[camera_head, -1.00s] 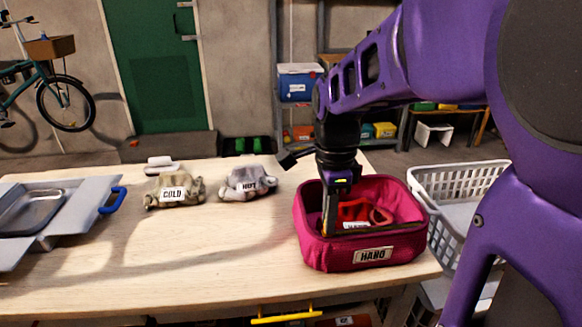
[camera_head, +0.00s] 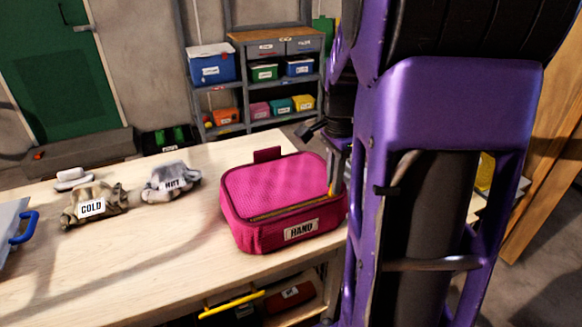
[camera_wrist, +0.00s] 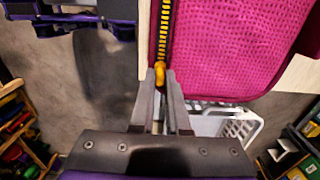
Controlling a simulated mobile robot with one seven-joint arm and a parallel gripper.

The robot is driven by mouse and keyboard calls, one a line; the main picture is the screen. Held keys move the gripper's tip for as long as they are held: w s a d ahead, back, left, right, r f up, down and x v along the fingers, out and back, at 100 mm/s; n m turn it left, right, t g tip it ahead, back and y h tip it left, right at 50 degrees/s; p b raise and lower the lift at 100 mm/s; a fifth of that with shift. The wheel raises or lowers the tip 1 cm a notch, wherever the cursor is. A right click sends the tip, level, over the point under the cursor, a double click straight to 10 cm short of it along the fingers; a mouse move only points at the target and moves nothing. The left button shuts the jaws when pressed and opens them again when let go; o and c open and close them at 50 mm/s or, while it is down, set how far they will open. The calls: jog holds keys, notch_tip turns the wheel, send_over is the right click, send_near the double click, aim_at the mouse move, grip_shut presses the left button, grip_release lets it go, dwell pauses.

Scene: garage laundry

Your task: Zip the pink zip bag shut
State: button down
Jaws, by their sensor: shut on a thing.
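The pink zip bag (camera_head: 275,187), with a "HAND" label on its front, stands near the table's right end. Its mesh lid lies over the top, hiding the inside. A yellow zip line runs along the front rim. My gripper (camera_head: 335,185) is at the bag's right side, partly hidden by my arm. In the wrist view my gripper (camera_wrist: 160,78) is shut on the yellow zip pull (camera_wrist: 159,71). The zip teeth (camera_wrist: 165,30) run away from it along the edge of the pink mesh (camera_wrist: 230,45).
A "COLD" cloth bundle (camera_head: 95,205) and a "HOT" one (camera_head: 172,181) lie farther left. A white basket (camera_wrist: 225,122) shows below the bag in the wrist view. Shelves (camera_head: 275,75) stand behind.

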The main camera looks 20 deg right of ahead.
jog(key=shift+d, duration=0.8)
jog(key=c, duration=0.9)
grip_release()
notch_tip(320, 180, up, 17)
jog(key=p, duration=0.3)
jog(key=shift+r, duration=0.2)
